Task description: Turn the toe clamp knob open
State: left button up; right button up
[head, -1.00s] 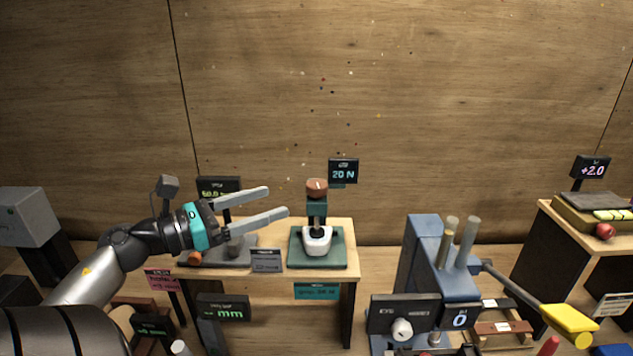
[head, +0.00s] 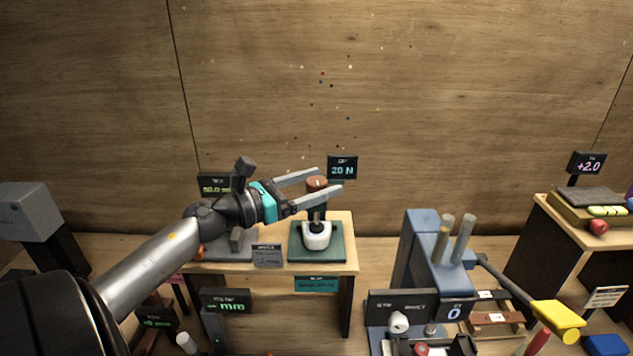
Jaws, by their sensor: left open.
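The toe clamp stands on a green base plate (head: 335,250) on the wooden table. Its brown round knob (head: 317,183) is at the top of a dark post, above a white sneaker toe (head: 317,238). A small display (head: 342,167) behind it reads 20 N. My left gripper (head: 331,180) is open, with its two grey fingers on either side of the knob in the picture. The near finger crosses in front of the post just below the knob. I cannot tell whether either finger touches the knob. My right gripper is not in view.
A grey fixture (head: 225,245) stands left of the clamp, partly behind my left arm. A small sign (head: 267,255) sits between them. A blue machine (head: 425,255) with a yellow-handled lever (head: 557,318) stands at the right.

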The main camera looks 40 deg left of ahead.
pick_arm(q)
grip_shut()
dwell(0.7)
